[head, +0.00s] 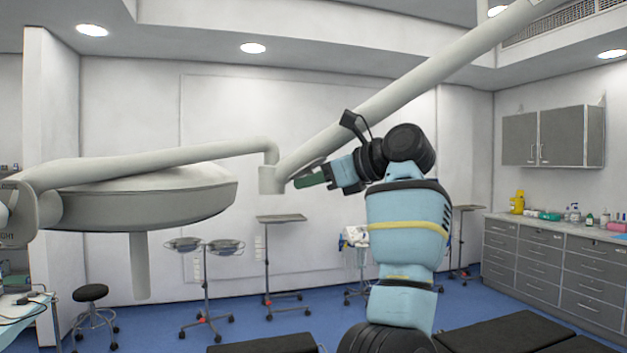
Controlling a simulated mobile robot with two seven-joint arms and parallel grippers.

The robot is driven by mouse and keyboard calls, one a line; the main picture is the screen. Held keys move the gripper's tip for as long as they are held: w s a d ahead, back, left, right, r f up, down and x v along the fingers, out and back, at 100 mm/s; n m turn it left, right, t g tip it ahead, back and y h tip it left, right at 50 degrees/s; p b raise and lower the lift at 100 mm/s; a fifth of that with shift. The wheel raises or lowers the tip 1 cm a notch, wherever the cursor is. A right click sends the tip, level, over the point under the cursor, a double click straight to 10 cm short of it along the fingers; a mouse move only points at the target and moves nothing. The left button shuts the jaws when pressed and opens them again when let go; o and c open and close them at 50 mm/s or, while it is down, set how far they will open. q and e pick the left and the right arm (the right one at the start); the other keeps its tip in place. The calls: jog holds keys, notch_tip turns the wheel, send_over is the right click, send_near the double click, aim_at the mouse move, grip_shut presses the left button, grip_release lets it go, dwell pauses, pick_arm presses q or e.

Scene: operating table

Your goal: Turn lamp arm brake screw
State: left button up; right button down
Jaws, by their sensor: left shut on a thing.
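The white lamp arm (420,82) slopes down from the upper right to a joint block (270,181) at mid-height. A second, nearly level lamp arm section (160,161) runs left from that joint, above the broad lamp head (150,198). My left gripper (304,178) is at the right side of the joint block, its fingers pointing left. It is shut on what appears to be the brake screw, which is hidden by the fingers. My right gripper is not in view.
Below the joint stands a small instrument table (282,218) on a pole. A stand with two bowls (204,246) and a black stool (91,293) are at the left. Grey drawers (560,270) line the right wall. Black padded surfaces (520,332) lie at the bottom.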

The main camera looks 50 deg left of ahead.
pick_arm(q)
jog(key=o, duration=1)
jog(key=shift+b+v, duration=0.8)
jog(key=shift+v, duration=3.1)
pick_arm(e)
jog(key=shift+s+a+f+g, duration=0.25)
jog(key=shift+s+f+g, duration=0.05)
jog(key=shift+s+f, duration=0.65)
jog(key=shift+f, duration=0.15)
